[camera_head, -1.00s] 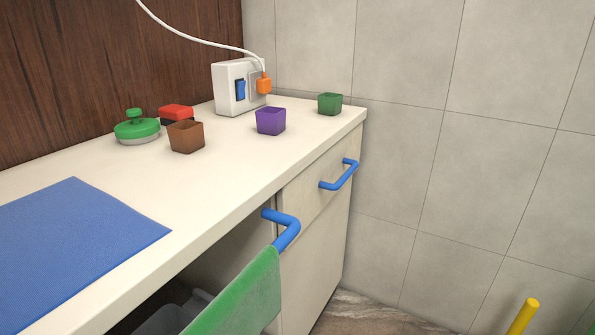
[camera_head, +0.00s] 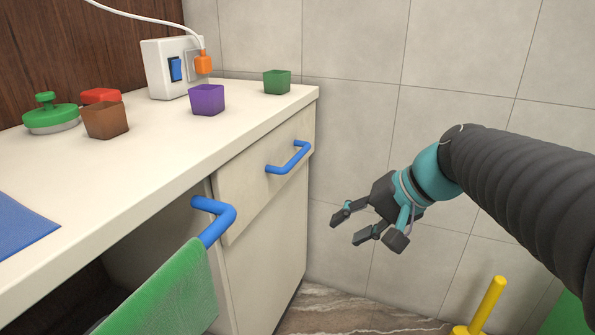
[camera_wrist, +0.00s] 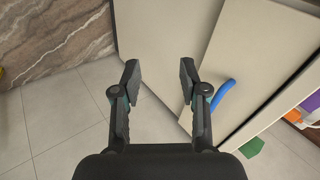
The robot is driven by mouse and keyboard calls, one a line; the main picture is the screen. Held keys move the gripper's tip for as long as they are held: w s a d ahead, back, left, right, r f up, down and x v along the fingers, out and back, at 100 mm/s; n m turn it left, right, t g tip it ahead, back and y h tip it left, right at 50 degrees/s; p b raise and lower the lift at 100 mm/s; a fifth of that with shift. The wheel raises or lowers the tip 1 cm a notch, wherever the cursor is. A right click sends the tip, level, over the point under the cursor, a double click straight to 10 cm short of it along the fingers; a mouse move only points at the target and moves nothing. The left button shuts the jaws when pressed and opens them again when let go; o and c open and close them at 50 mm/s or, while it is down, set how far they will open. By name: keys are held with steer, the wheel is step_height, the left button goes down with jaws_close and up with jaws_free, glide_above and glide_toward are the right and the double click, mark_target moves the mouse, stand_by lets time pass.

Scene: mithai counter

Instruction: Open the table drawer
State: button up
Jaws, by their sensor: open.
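The table drawer (camera_head: 245,180) is at the right end of the white counter, just under its top, and looks shut. Its blue bar handle (camera_head: 289,160) sticks out from the front. My gripper (camera_head: 352,228) is open and empty, to the right of the handle and lower in the head view, apart from it. In the wrist view my gripper (camera_wrist: 160,80) shows both fingers spread with nothing between them. There the blue handle (camera_wrist: 222,95) lies just right of the right finger and is partly hidden by it.
A green towel (camera_head: 165,290) hangs on a blue rail (camera_head: 222,220) left of the drawer. On the counter (camera_head: 150,165) stand brown (camera_head: 106,120), purple (camera_head: 207,99) and green (camera_head: 277,82) cups. A yellow post (camera_head: 488,302) stands at lower right. The tiled wall is behind my gripper.

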steer(key=w+r+m+y+b, duration=0.1)
steer(key=w+r+y+b, duration=0.2)
steer(key=w, duration=0.8)
steer(key=t+y+b, duration=0.2)
steer(key=y, duration=0.2)
glide_toward(298, 160)
steer(key=x, duration=1.1)
steer(key=shift+s, duration=0.1)
jaws_close()
